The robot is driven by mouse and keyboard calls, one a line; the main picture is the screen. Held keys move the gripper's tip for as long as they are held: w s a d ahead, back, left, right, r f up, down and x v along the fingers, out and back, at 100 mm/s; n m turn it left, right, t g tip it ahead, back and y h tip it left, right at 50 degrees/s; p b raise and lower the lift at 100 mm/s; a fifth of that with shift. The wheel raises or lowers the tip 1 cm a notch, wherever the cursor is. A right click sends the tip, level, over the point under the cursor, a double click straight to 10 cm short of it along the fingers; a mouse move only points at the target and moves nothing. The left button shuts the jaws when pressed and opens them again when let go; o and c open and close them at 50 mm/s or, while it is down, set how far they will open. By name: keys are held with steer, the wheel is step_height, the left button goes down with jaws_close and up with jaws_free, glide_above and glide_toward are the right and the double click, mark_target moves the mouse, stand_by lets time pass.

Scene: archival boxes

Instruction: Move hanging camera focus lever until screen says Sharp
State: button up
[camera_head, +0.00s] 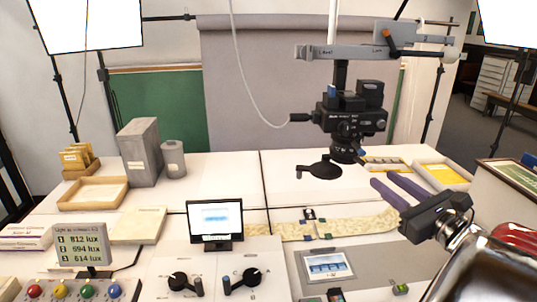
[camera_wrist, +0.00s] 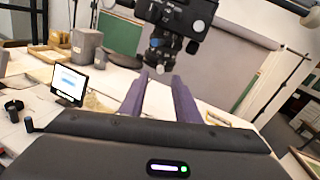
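The hanging camera (camera_head: 352,118) is a black body with its lens pointing down over the table, and it also shows at the top of the wrist view (camera_wrist: 178,18). Small dark parts stick out around its lens (camera_wrist: 160,52); I cannot tell for certain which is the focus lever. The screen (camera_head: 215,218) shows a blurred blue patch on white, also visible in the wrist view (camera_wrist: 69,82); its small text is unreadable. My gripper (camera_head: 383,180) has two purple fingers apart with nothing between them, below and right of the lens, pointing toward it (camera_wrist: 159,77).
Two black knobs (camera_head: 240,280) sit before the screen. A light meter display (camera_head: 81,249) and coloured buttons stand at left. A framed picture (camera_head: 326,266) lies on a grey mat. Grey boxes (camera_head: 140,152) stand back left. A dark flat piece (camera_head: 320,169) shows below the camera.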

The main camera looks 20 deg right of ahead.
mark_target(370, 169)
steer(key=shift+w+d, duration=0.1)
steer(key=shift+w, duration=3.85)
jaws_close()
